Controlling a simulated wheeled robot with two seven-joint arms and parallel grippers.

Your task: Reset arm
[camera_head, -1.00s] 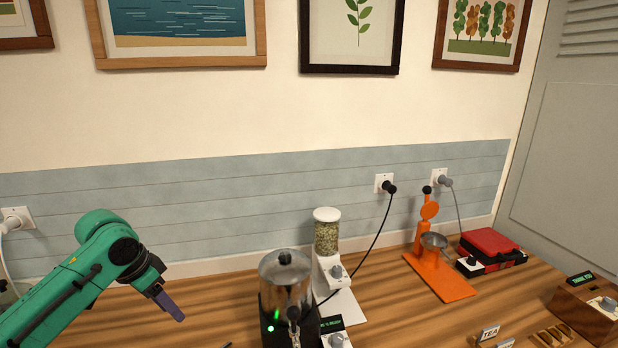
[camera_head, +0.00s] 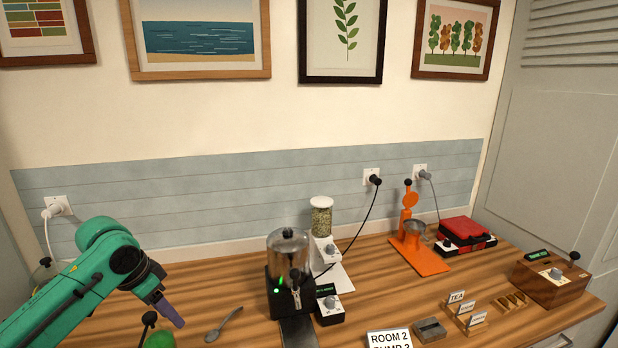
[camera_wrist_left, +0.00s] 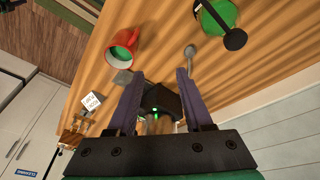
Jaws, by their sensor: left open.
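My left arm is green and comes in from the left in the head view. Its gripper (camera_head: 168,308) hangs above the left part of the wooden counter, left of the drink dispenser. In the left wrist view the left gripper (camera_wrist_left: 158,80) has its two dark purple fingers spread apart. Nothing is held between them; the black dispenser shows beyond, in the gap. My right gripper is in neither view.
The black dispenser (camera_head: 287,270) stands mid-counter beside a jar grinder (camera_head: 322,220). A spoon (camera_head: 222,325) lies left of it. An orange stand (camera_head: 422,260), red-topped box (camera_head: 465,232) and wooden box (camera_head: 552,280) stand right. A red mug (camera_wrist_left: 122,48) shows in the wrist view.

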